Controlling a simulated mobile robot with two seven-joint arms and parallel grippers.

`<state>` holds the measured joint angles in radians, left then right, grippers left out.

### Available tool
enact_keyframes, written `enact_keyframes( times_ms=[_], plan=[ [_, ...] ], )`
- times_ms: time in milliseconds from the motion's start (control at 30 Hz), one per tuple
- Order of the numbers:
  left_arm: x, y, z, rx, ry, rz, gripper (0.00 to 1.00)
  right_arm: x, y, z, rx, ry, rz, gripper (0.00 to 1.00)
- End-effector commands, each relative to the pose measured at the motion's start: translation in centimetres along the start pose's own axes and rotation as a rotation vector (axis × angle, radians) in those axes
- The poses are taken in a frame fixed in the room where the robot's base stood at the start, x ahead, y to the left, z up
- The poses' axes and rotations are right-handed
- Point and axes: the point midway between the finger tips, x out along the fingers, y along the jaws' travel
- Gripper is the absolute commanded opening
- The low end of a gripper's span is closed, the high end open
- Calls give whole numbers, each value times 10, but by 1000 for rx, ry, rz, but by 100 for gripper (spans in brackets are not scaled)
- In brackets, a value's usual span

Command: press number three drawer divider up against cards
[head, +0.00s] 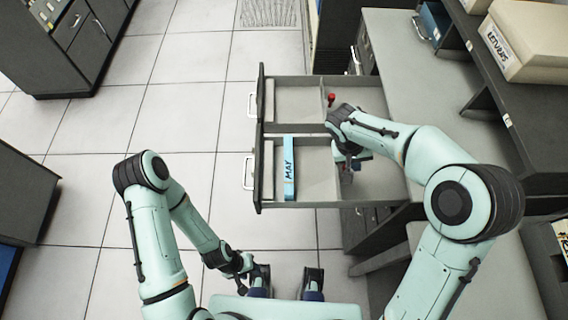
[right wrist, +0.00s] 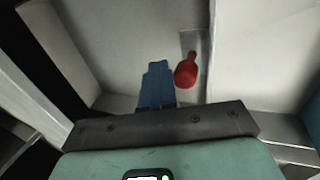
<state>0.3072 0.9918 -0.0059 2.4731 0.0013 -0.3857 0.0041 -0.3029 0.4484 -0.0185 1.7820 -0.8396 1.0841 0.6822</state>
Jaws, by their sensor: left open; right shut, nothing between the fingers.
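A pulled-out drawer unit (head: 262,140) shows two side-by-side compartments. The far one has a divider with a red handle (head: 331,98). The near one holds a blue block marked MAY (head: 290,170) close to its front, with a pale strip in front of it. My right gripper (head: 347,158) is over the rear of the near compartment and hides part of it. In the right wrist view its blue fingers (right wrist: 156,85) are shut and empty, just beside a red handle (right wrist: 187,70) on a grey plate. My left gripper (head: 248,270) is open, low and away from the drawers. No divider number is readable.
A grey counter (head: 415,80) lies right of the drawers, with a pale box (head: 530,40) on a shelf beyond it. Dark cabinets (head: 75,45) stand at the left. The tiled floor (head: 180,120) left of the drawers is clear.

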Motion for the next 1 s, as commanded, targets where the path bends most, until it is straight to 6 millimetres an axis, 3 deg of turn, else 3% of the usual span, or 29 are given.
enact_keyframes(
  times_ms=[33, 1000],
  plan=[
    [1, 0, 0, 0, -1, 0, 43, 8, -6, 5, -7, -19, -2, 0],
    [4, -2, 0, -1, -2, -1, 43, -7, -47, 5, -7, -18, 0, 0]
  ],
)
